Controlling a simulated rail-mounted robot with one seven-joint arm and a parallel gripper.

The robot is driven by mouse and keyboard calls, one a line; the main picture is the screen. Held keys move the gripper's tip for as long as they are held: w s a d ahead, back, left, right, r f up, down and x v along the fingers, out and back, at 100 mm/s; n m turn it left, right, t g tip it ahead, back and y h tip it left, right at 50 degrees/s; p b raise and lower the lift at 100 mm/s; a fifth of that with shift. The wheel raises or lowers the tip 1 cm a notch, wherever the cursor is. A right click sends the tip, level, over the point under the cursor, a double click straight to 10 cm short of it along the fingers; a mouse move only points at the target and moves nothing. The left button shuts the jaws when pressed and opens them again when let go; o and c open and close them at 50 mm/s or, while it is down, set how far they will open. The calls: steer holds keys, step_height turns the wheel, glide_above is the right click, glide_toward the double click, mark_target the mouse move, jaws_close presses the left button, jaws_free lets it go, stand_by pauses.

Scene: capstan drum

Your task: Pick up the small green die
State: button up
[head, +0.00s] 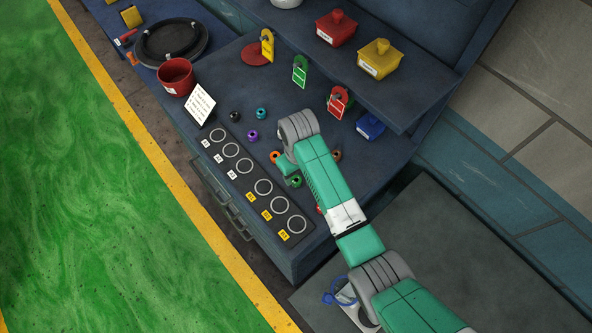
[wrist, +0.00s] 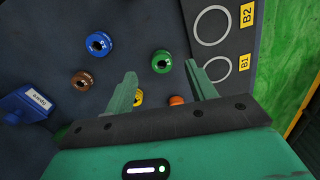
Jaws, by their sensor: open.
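The small green die (wrist: 161,61), a short round piece with a dark hole in its top, stands on the dark bench in the wrist view. It lies just beyond the fingertips, roughly between the lines of the two fingers. My gripper (wrist: 162,82) is open and empty, and its fingers do not appear to touch the die. In the head view the green die (head: 296,181) shows beside my gripper (head: 287,170), whose fingers are mostly hidden by the arm.
Blue (wrist: 98,43), brown (wrist: 82,80), orange (wrist: 177,100) and yellow (wrist: 138,97) dies stand around the green one. A board with ringed places (head: 232,150) lies to the left. A blue lidded box (head: 370,126) stands under the shelf (head: 402,122).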

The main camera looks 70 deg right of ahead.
mark_target(296, 180)
steer(key=f, duration=0.5)
steer(key=shift+w+d+f, duration=0.1)
steer(key=shift+w+d, duration=0.05)
steer(key=shift+w, duration=0.2)
steer(key=c, duration=1.2)
